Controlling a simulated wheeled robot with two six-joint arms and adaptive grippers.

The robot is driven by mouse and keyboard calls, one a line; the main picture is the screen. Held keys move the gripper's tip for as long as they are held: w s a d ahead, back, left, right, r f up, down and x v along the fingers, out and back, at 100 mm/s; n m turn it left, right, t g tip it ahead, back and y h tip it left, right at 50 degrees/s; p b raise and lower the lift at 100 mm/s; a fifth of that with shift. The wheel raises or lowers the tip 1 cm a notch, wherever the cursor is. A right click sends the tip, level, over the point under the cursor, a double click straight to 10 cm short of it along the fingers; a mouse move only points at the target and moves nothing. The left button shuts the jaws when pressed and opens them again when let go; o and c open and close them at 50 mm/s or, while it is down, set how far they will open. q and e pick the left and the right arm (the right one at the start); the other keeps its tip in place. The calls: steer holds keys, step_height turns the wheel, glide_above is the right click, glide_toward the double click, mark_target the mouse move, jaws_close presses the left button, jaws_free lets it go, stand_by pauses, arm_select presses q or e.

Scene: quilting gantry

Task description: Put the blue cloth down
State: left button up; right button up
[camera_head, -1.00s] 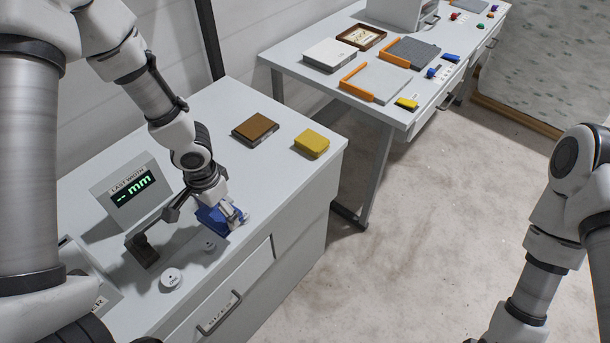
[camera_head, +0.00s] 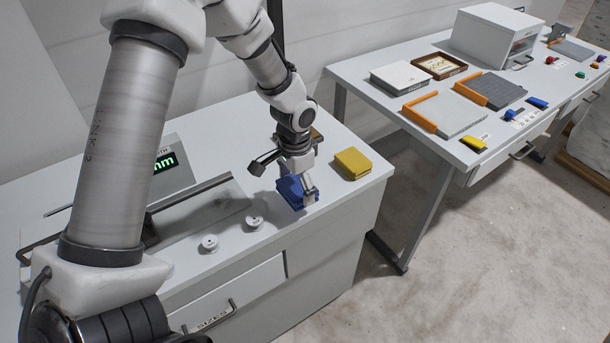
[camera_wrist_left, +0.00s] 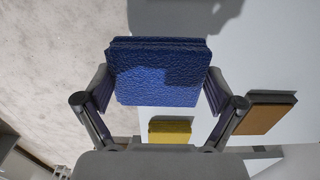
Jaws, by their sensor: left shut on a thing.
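The blue cloth (camera_head: 289,189) is a folded, textured pad near the front edge of the grey cabinet top (camera_head: 225,140). My left gripper (camera_head: 306,194) is shut on it, and its fingers partly cover the cloth in the head view. In the left wrist view the blue cloth (camera_wrist_left: 158,78) sits between the two fingers, gripped at its sides. I cannot tell whether its underside touches the top. My right gripper is not in view.
A yellow folded cloth (camera_head: 352,163) lies right of the blue one. A brown pad (camera_wrist_left: 264,115) lies behind, mostly hidden by my arm in the head view. Two round white knobs (camera_head: 209,243) stand to the left. A second table (camera_head: 375,110) holds trays and small coloured items.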

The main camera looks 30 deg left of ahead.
arm_select(q)
steer(key=w, duration=0.2)
steer(key=w+a, duration=0.1)
steer(key=w, duration=0.1)
steer(key=shift+a+p, duration=0.15)
steer(key=shift+p, duration=0.25)
steer(key=shift+w+a+f, duration=0.1)
steer(key=shift+w+f, duration=0.15)
steer(key=shift+f, duration=0.05)
step_height(320, 180, down, 3)
steer(key=shift+f+p, duration=0.15)
steer(key=shift+p, duration=0.55)
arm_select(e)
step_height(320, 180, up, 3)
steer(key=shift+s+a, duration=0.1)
arm_select(q)
steer(key=shift+f, duration=0.15)
steer(key=o, duration=0.7)
